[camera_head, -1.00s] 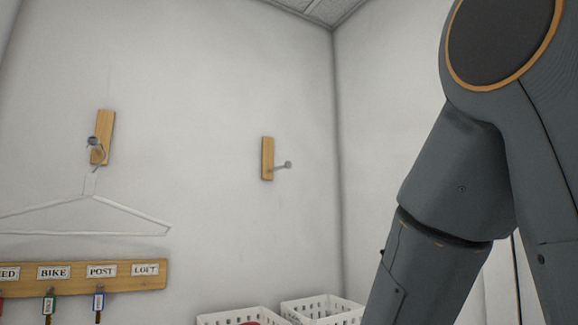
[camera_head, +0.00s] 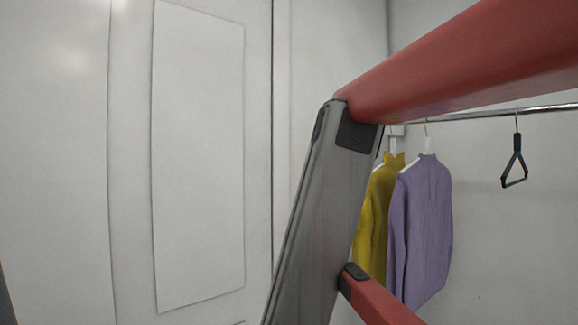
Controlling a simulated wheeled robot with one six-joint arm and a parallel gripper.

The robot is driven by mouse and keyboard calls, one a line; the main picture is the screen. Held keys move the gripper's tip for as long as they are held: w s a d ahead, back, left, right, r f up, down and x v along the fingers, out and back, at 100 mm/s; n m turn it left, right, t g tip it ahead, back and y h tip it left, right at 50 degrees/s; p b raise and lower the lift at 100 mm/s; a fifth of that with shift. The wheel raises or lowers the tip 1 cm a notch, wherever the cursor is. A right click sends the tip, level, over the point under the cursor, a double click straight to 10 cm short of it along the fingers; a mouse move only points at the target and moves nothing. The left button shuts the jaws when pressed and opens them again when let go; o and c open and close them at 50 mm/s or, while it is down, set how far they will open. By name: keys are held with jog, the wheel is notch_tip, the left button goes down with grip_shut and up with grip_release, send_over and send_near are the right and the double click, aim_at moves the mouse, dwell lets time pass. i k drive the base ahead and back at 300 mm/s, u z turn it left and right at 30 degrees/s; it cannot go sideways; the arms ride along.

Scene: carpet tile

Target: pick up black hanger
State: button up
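A black hanger (camera_head: 515,165) hangs from a metal rail (camera_head: 550,108) at the right of the head view. It is seen nearly edge-on, so it looks narrow, and nothing hangs on it. Its thin hook reaches up to the rail. My gripper is not in view, so I cannot see whether it is open or shut.
A stepladder with red steps (camera_head: 470,60) and a grey side rail (camera_head: 325,200) stands close in front, partly hiding the rail. A yellow sweater (camera_head: 377,215) and a purple sweater (camera_head: 425,230) hang left of the hanger. A white panelled door (camera_head: 198,150) fills the left.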

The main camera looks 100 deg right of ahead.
aim_at(518, 136)
jog(key=z, duration=5.05)
jog(key=k, duration=0.5)
jog(key=u, duration=1.2)
jog(key=i, duration=0.9)
jog(key=z, duration=2.25)
